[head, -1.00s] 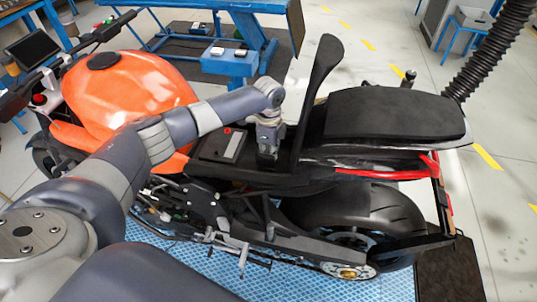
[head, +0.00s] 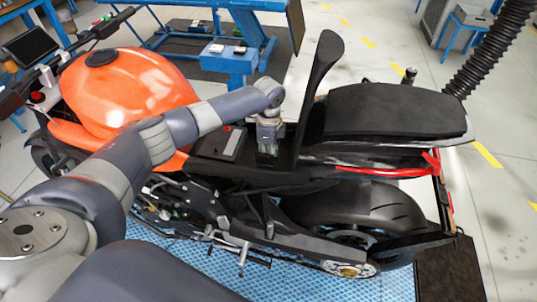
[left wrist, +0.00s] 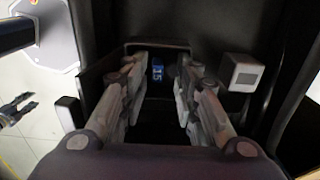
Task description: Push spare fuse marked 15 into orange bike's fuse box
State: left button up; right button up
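The orange bike (head: 130,85) stands across the head view with its front seat panel (head: 319,85) upright. My left gripper (head: 267,158) points down into the space in front of that panel. In the left wrist view, a small blue fuse marked 15 (left wrist: 158,72) shows between the two fingers of my left gripper (left wrist: 160,66). Dark gaps show on both sides of the fuse, so the fingers stand apart from it. The fuse is by the far wall of a dark recess (left wrist: 155,46), which may be the fuse box. How deep it sits is hidden.
A black battery-like block (head: 222,146) with a red cap lies left of the gripper. A pale square block (left wrist: 241,72) is right of the recess. The rear seat (head: 395,112) is to the right. A blue stand (head: 228,65) is behind the bike.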

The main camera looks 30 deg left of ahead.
pick_arm(q)
jog(key=shift+s+f, duration=0.1)
jog(key=shift+s, duration=0.15)
notch_tip(320, 180, up, 12)
dwell(0.6)
jog(key=shift+w, duration=0.1)
